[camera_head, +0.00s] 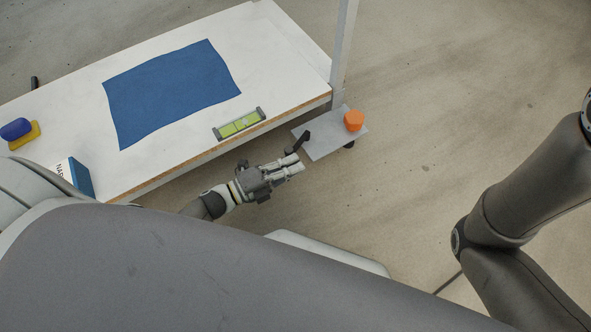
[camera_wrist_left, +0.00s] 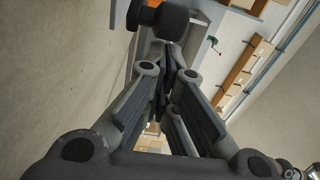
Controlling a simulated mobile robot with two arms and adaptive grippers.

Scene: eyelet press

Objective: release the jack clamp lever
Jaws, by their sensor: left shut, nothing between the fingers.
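The black lever (camera_head: 299,142) stands at the left edge of a grey plate (camera_head: 325,135) beside the bench corner. My left gripper (camera_head: 297,165) is just below the lever in the head view. Its fingers are shut and empty. In the left wrist view, a thick black cylindrical part (camera_wrist_left: 165,21) lies just beyond my fingertips; I cannot tell whether they touch it. An orange round piece (camera_head: 354,120) sits on the right part of the plate. My right gripper is outside the views.
A white bench (camera_head: 275,50) with a blue mat (camera_head: 172,88) and a green spirit level (camera_head: 239,124) lies to the left. A pale post (camera_head: 343,45) rises at its corner. A blue box (camera_head: 80,178) is near its front edge. Bare floor (camera_head: 450,120) is clear to the right.

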